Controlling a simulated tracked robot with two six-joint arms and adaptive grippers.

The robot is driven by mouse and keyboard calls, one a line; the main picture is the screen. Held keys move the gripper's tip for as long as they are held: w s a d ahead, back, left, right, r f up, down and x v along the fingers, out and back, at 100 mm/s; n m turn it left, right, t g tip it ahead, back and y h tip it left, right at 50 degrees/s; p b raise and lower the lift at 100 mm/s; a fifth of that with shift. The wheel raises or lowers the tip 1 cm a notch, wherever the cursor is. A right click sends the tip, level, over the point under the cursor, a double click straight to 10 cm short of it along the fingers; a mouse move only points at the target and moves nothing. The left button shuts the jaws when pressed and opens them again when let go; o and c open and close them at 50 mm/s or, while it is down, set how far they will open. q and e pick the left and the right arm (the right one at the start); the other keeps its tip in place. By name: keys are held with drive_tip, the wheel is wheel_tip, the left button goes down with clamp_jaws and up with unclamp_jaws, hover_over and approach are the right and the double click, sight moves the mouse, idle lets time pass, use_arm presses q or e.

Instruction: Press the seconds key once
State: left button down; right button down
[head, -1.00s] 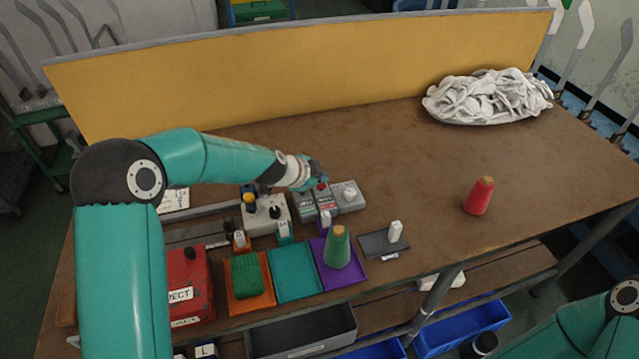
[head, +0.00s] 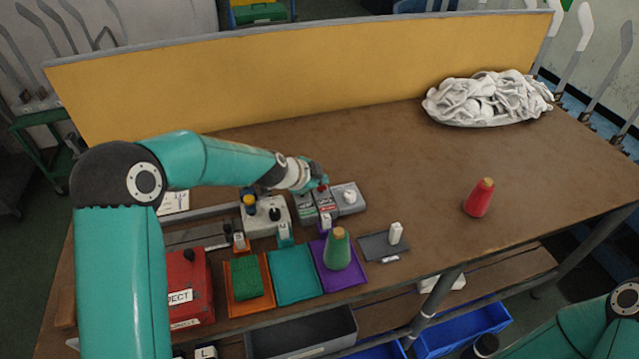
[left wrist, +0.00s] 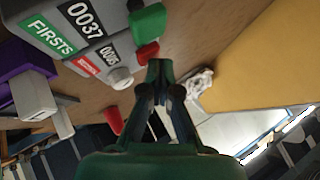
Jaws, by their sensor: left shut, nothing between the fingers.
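The tally counter unit shows in the left wrist view with a green FIRSTS label (left wrist: 48,37) reading 0037 and a red SECONDS label (left wrist: 87,65) whose number looks like 0085. A green key (left wrist: 148,20) and a red key (left wrist: 146,52) stick out at its end. My left gripper (left wrist: 160,66) is shut and empty, its tips right beside the red key; I cannot tell whether they touch. In the head view, my left gripper (head: 321,186) is over the grey counter boxes (head: 306,211) and partly hides the keys. My right gripper is out of frame.
A white knob (head: 349,196) stands right of the keys. Nearer are orange (head: 237,303), teal (head: 296,287) and purple (head: 344,279) trays, with a green cone (head: 338,250) on the purple one.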

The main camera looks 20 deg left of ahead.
use_arm(q)
drive_tip(key=shift+r+p, duration=0.55)
drive_tip(key=shift+r, duration=0.3)
wheel_tip(320, 180, up, 5)
drive_tip(key=p, duration=0.4)
idle(0.7)
